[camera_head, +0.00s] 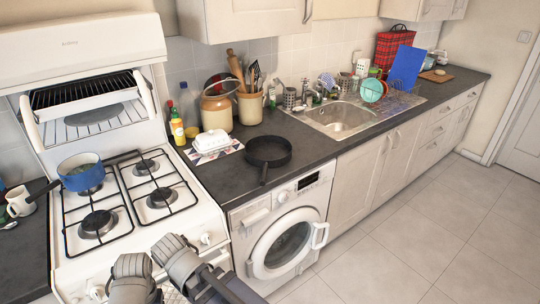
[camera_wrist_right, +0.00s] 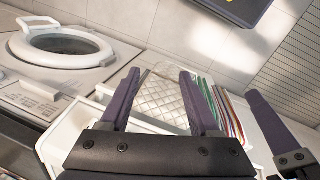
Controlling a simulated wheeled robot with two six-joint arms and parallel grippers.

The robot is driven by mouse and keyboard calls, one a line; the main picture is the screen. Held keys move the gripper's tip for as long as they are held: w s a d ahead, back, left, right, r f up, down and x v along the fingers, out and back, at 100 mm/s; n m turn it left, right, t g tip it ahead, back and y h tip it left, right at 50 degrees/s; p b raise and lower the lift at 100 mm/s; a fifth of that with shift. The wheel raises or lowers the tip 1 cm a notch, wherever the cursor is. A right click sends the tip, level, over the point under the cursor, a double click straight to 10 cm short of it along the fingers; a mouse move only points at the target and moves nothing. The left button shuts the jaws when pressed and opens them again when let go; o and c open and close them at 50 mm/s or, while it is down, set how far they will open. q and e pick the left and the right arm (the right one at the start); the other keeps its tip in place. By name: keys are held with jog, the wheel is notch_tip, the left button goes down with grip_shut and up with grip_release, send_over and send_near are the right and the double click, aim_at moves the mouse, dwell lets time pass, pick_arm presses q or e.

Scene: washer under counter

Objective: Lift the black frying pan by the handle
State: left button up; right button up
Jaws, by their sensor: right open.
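The black frying pan (camera_head: 269,151) sits upright on the dark counter above the washing machine. Its handle (camera_head: 264,176) points toward the front edge of the counter. My right gripper (camera_wrist_right: 158,76) is open, with nothing between its two fingers; quilted cloth shows behind them. In the head view it is low at the bottom, in front of the stove and well short of the pan. My left arm (camera_head: 133,277) shows at the bottom beside the right one; its fingertips are not clear. The pan is not in the right wrist view.
The washing machine (camera_head: 286,238) is below the pan, its round door shut. The stove (camera_head: 140,205) with a blue pot (camera_head: 80,174) stands left. A white butter dish (camera_head: 211,141) and a jar (camera_head: 217,110) are behind the pan. Counter right of the pan is clear up to the sink (camera_head: 341,118).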

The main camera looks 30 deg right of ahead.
jog(key=w+d+f+t+h+b, duration=0.2)
jog(key=w+d+h+b, duration=0.15)
jog(key=w+d, duration=0.5)
jog(key=n+t+h+b, duration=0.4)
jog(key=t+h+b, duration=0.2)
jog(key=h+b, duration=0.3)
send_near(263, 176)
jog(key=w+d+f+p, duration=0.1)
jog(key=w+d+f, duration=0.1)
jog(key=w+d, duration=0.1)
jog(key=shift+h, duration=0.45)
jog(key=shift+x, duration=3.7)
jog(key=shift+s, duration=0.15)
jog(key=shift+c, duration=0.3)
grip_shut()
